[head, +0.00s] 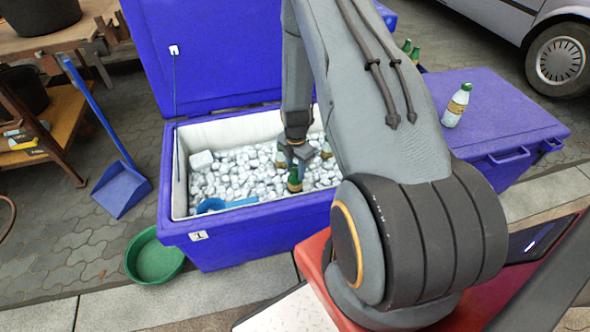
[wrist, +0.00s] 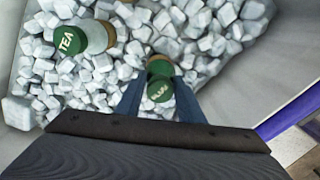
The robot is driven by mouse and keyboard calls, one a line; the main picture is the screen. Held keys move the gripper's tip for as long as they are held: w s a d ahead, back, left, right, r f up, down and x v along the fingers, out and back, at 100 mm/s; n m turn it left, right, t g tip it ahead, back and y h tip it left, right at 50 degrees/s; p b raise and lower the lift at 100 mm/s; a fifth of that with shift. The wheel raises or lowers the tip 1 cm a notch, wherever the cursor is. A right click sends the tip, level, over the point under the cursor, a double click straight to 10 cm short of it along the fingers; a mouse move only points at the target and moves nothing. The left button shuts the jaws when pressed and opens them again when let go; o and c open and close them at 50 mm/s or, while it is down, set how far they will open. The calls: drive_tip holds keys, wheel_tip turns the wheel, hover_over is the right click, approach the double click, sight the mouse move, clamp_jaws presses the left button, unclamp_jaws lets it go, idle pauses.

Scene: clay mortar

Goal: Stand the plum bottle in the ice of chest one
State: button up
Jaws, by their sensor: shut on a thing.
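The chest marked 1 (head: 198,236) stands open, filled with ice cubes (head: 232,170). My gripper (head: 299,160) is low inside it, over the right part of the ice. It is shut on a green-capped bottle (head: 295,184), which I take for the plum bottle; its cap lettering is hard to read. In the wrist view the cap of this bottle (wrist: 160,91) is between the two blue fingers (wrist: 158,98). The bottle looks about upright, with its base among the cubes; I cannot tell how deep it sits.
A blue scoop (head: 212,205) lies in the ice. A pale bottle (head: 456,106) stands on a closed chest (head: 495,125). A green basin (head: 155,257) is on the ground.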

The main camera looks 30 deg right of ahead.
drive_tip(key=shift+f, duration=0.45)
idle(0.3)
drive_tip(key=o, duration=1.1)
drive_tip(key=shift+o, duration=0.7)
drive_tip(key=o, duration=0.4)
drive_tip(key=shift+r, duration=0.1)
drive_tip(key=shift+r+p, duration=8.55)
drive_tip(key=shift+r, duration=4.85)
